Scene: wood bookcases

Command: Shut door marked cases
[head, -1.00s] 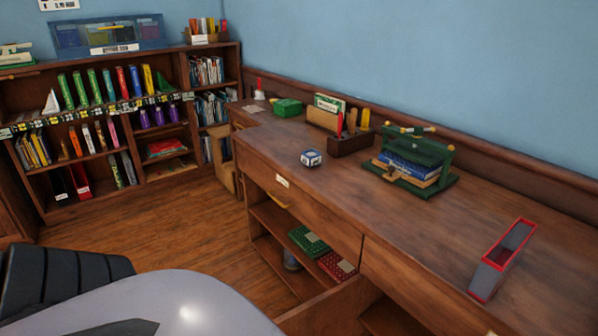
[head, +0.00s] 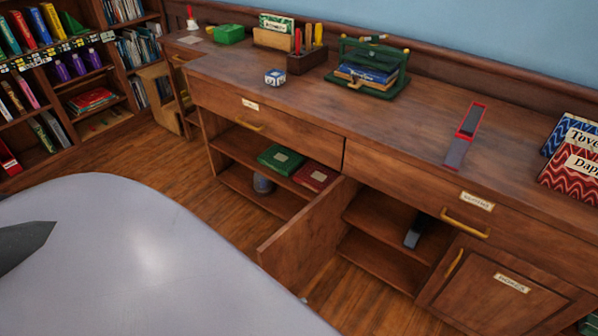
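An open wood door (head: 312,232) stands out from the front of the long wooden counter, hinged at the left side of a two-level cupboard. No label shows on the face I see, so I cannot confirm it is the one marked cases. The open cupboard (head: 385,262) holds a dark upright object (head: 415,232) on its shelf. To its right is a shut door (head: 500,290) with a small label I cannot read surely and a brass handle. Neither of my grippers is in view.
A shut drawer (head: 440,205) with a brass handle sits above the open cupboard. Left of the door, open shelves hold a green box (head: 281,159) and a red box (head: 316,177). The wood floor (head: 225,215) in front is clear. A bookcase (head: 75,98) stands at the left.

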